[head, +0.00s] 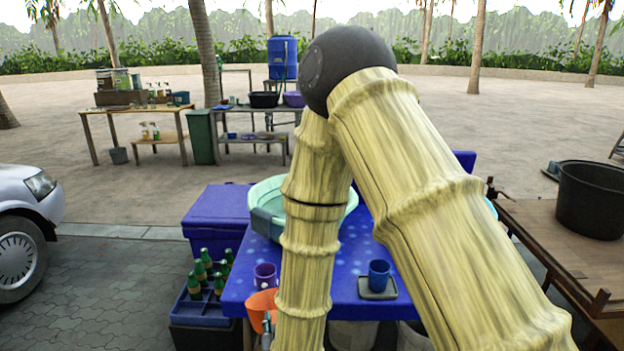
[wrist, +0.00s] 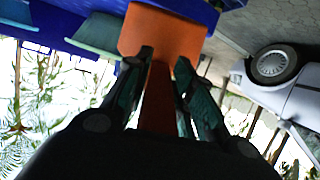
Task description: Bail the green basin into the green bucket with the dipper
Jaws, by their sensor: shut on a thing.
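The orange dipper (head: 261,306) is at the front left of the blue table, partly behind my arm. In the wrist view the dipper (wrist: 165,33) shows its broad orange cup, with its handle running back between my fingers. My gripper (wrist: 159,75) is shut on that handle; in the head view it is mostly hidden by my arm. The pale green basin (head: 268,190) stands at the back left of the table, its middle hidden by my arm; its contents cannot be made out. I cannot clearly identify the green bucket; only a sliver of teal rim (head: 491,208) shows right of my arm.
A purple cup (head: 265,276) and a blue mug (head: 379,274) on a small tray stand on the blue spotted table (head: 345,250). A blue crate of green bottles (head: 200,308) and a blue cooler (head: 215,212) are left. A black tub (head: 590,200) stands right.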

